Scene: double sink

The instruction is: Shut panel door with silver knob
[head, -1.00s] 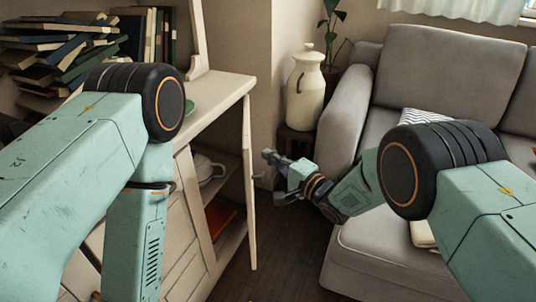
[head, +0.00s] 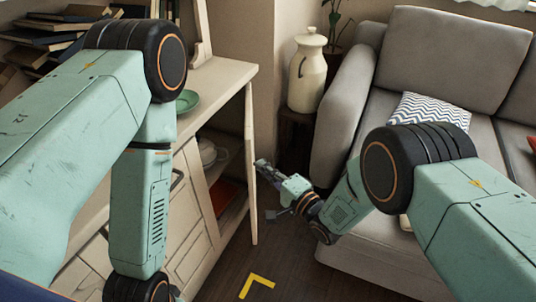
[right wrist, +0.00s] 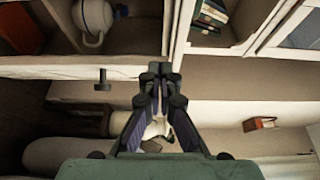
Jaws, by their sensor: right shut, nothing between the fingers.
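The cream panel door (head: 250,140) of the cabinet stands open and shows almost edge-on in the head view. My right gripper (head: 262,166) is at the door's right-hand, outer side, close to it; I cannot tell whether it touches. Its fingers are shut and empty, and they also show shut in the right wrist view (right wrist: 160,72). The knob (right wrist: 102,80) looks dark in the right wrist view, left of the fingers and apart from them. In the head view the gripper seems to cover the knob. My left gripper is outside the frame.
The cabinet (head: 225,75) holds a white teapot (head: 206,152) and a red item (head: 226,192) inside, with a green plate (head: 187,100) on top. A grey sofa (head: 345,125) stands to the right. A cream jug (head: 307,75) is behind. Dark floor lies between cabinet and sofa.

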